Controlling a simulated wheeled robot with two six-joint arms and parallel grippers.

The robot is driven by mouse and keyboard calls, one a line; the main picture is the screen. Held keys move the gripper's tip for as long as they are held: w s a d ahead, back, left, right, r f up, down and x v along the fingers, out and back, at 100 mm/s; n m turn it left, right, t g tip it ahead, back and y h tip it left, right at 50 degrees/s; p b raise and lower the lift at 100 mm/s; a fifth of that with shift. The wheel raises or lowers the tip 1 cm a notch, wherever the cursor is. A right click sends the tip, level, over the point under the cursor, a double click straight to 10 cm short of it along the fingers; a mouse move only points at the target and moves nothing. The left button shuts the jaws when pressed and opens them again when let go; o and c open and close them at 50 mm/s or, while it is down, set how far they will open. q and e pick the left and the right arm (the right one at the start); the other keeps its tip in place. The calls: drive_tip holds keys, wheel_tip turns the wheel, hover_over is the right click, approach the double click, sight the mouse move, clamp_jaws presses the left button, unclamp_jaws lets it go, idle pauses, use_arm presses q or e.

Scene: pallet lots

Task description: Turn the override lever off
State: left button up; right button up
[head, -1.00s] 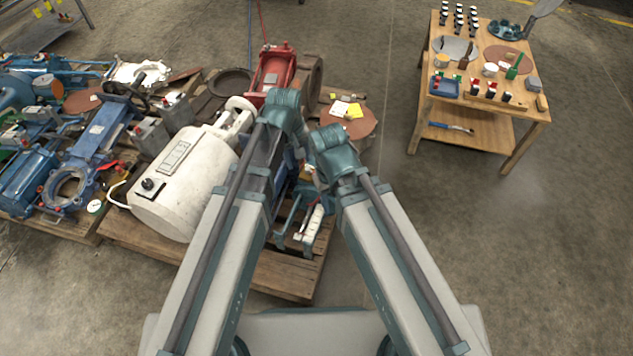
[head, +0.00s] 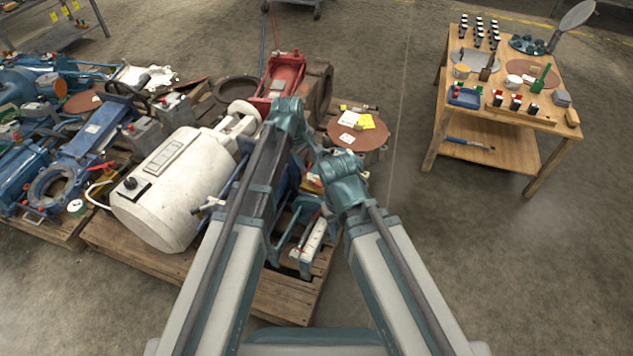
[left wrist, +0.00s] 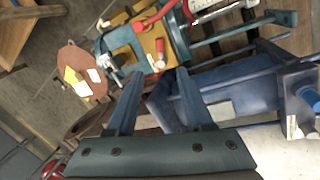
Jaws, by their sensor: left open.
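In the left wrist view a blue valve-like unit with a yellow plate (left wrist: 148,42) lies just beyond my left fingertips. A short red-tipped handle (left wrist: 160,63) stands near the gap between them, and a longer red lever (left wrist: 168,10) crosses the unit above. I cannot tell which of these is the override lever, or its setting. My left gripper (left wrist: 160,76) is open, with nothing between its fingers. In the head view its jaws are mostly hidden by my arms. My right gripper cannot be made out there.
A white tank (head: 165,195) and blue machinery (head: 95,135) crowd the pallets at left. A red machine (head: 283,75) and a round brown plate with yellow tags (head: 358,133) stand behind. A wooden workbench (head: 548,128) stands at right, with clear floor before it.

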sight(317, 183)
use_arm(q)
drive_tip(key=b+x, duration=1.2)
drive_tip(key=x, duration=0.1)
drive_tip(key=shift+f+b, duration=0.25)
drive_tip(key=shift+b, duration=0.05)
clamp_jaws()
